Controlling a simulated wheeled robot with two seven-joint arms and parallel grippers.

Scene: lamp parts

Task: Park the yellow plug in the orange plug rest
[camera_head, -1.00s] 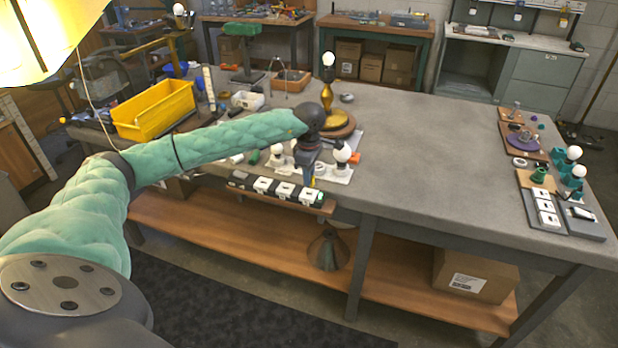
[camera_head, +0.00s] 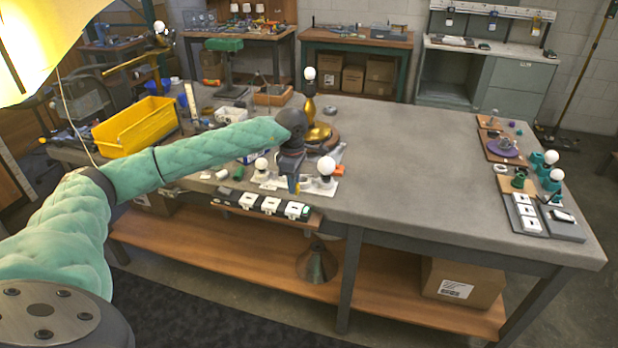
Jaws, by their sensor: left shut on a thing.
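My left gripper (camera_head: 291,183) reaches over the front edge of the table, jaws pointing down. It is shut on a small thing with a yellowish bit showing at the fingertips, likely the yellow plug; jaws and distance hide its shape. An orange piece (camera_head: 338,154), which may be the orange plug rest, lies on the table just behind and right of the gripper, beside a white bulb. Its opening is too small to make out. My right gripper is not in view.
A brass lamp (camera_head: 310,105) stands behind the gripper. A white bulb (camera_head: 326,165) stands close on its right. A row of white sockets (camera_head: 271,205) lies along the table's front edge. A yellow bin (camera_head: 135,127) is at the left. The table's middle right is clear.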

